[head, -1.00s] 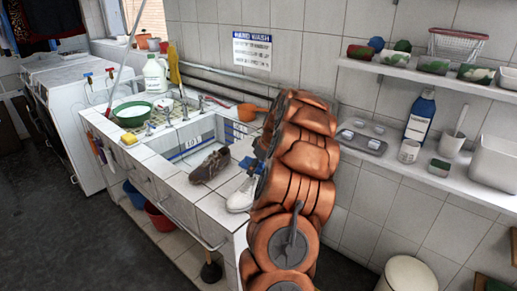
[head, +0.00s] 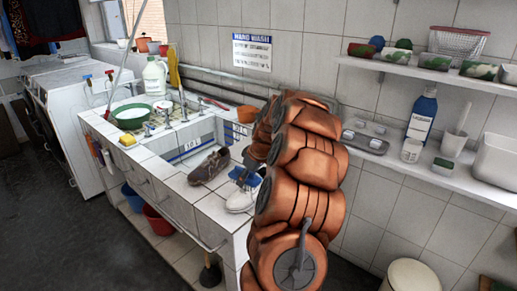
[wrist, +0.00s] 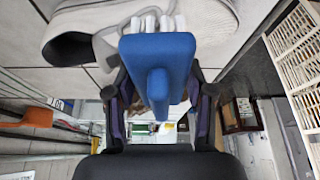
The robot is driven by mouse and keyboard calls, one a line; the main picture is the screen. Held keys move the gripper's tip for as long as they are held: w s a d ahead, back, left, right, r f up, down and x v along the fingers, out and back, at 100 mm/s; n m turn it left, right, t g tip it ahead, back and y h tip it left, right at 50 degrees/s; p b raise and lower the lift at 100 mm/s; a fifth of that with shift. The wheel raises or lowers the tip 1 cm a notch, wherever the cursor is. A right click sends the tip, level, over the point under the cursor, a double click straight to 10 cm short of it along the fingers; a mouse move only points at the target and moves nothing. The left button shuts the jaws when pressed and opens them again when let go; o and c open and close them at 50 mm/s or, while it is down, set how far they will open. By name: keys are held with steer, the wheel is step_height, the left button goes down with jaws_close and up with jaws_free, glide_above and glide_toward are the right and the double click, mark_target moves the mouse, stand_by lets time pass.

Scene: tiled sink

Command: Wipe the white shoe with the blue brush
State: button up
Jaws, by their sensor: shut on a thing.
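The white shoe (head: 239,202) stands on the tiled counter at the near end of the sink, beside a brown shoe (head: 209,167). My gripper (wrist: 158,95) is shut on the blue brush (wrist: 158,48), with one finger on each side of its grip. The brush's white bristles show at its far edge in the wrist view, close against the white shoe (wrist: 185,22). In the head view the blue brush (head: 246,174) is over the top of the white shoe. My arm hides part of the gripper there, and I cannot tell whether the bristles touch.
The sink basin (head: 190,143) lies behind the shoes. A green bowl (head: 131,115), a yellow sponge (head: 128,141) and a white jug (head: 155,77) are at the far end. A wall shelf (head: 462,175) with a blue bottle (head: 422,115) is at right.

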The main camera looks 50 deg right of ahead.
steer(key=shift+a+f+b, duration=0.2)
steer(key=shift+a+f, duration=0.1)
steer(key=shift+a, duration=0.35)
steer(key=shift+a+f+b, duration=0.2)
steer(key=shift+a+f, duration=0.05)
steer(key=shift+a, duration=0.45)
steer(key=shift+a+f+b, duration=0.2)
steer(key=shift+a+f, duration=0.1)
steer(key=shift+a, duration=0.35)
steer(key=shift+d+r+b, duration=0.25)
steer(key=shift+d+r, duration=0.25)
steer(key=shift+d, duration=0.75)
steer(key=shift+d+r+b, duration=0.25)
steer(key=shift+d+r, duration=0.2)
steer(key=shift+d, duration=0.75)
steer(key=shift+d+r+b, duration=0.25)
steer(key=shift+d+r, duration=0.25)
steer(key=shift+d, duration=0.75)
steer(key=shift+d+r, duration=0.2)
steer(key=shift+d, duration=0.5)
steer(key=shift+d+r, duration=0.2)
steer(key=shift+d, duration=0.45)
step_height(320, 180, up, 8)
steer(key=p, duration=0.1)
steer(key=shift+w+a, duration=0.1)
steer(key=shift+a, duration=0.05)
